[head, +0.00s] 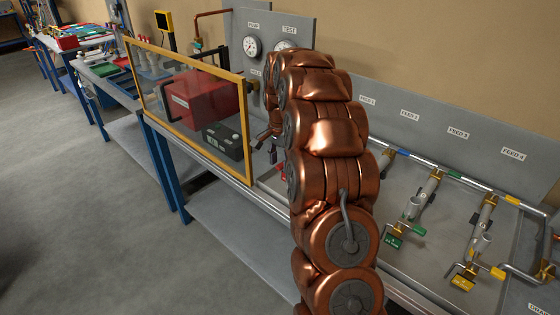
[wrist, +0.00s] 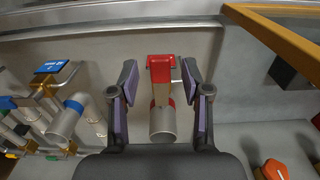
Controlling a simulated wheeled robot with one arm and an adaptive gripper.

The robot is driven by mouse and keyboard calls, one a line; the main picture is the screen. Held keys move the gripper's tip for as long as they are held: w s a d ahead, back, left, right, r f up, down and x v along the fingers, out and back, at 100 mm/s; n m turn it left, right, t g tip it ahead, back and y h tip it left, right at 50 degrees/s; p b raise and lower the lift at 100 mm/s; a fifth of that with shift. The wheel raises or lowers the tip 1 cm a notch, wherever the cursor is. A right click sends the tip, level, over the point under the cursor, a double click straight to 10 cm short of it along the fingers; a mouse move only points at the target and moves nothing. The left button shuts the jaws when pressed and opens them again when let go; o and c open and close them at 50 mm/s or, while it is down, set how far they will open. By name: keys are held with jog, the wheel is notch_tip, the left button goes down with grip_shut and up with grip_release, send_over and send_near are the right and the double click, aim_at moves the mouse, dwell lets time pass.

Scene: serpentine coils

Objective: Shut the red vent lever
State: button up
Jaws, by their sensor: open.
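The red vent lever's red piece (wrist: 160,68) stands upright in the middle of the wrist view, above a grey cylinder (wrist: 162,122) with a red collar. I cannot tell the tag from the handle there. My gripper (wrist: 159,66) is open, with one finger on each side of the red piece and a gap to both. In the head view my gripper (head: 267,142) is small beside the copper arm. A bit of red (head: 283,172) shows just below it; the rest of this valve is hidden behind my arm.
A yellow-framed clear guard (head: 190,100) stands left of my gripper, with a red box (head: 200,97) and a black box (head: 228,143) behind it. Valves with blue (wrist: 50,68), green (head: 393,241) and yellow (head: 463,281) tags line the bench. A grey gauge panel (head: 268,30) stands behind.

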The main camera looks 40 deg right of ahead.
grip_shut()
jog(key=shift+s+f+n+b, duration=0.1)
jog(key=shift+n+b, duration=0.2)
jog(key=shift+b, duration=0.2)
jog(key=shift+s+b, duration=0.1)
jog(key=shift+b, duration=0.3)
jog(key=s+d+n+b, duration=0.3)
jog(key=d+n+b, duration=0.2)
jog(key=n, duration=1.2)
jog(key=shift+d+b, duration=0.35)
jog(key=shift+b, duration=1.2)
jog(key=shift+s+n, duration=0.1)
jog(key=shift+n, duration=0.2)
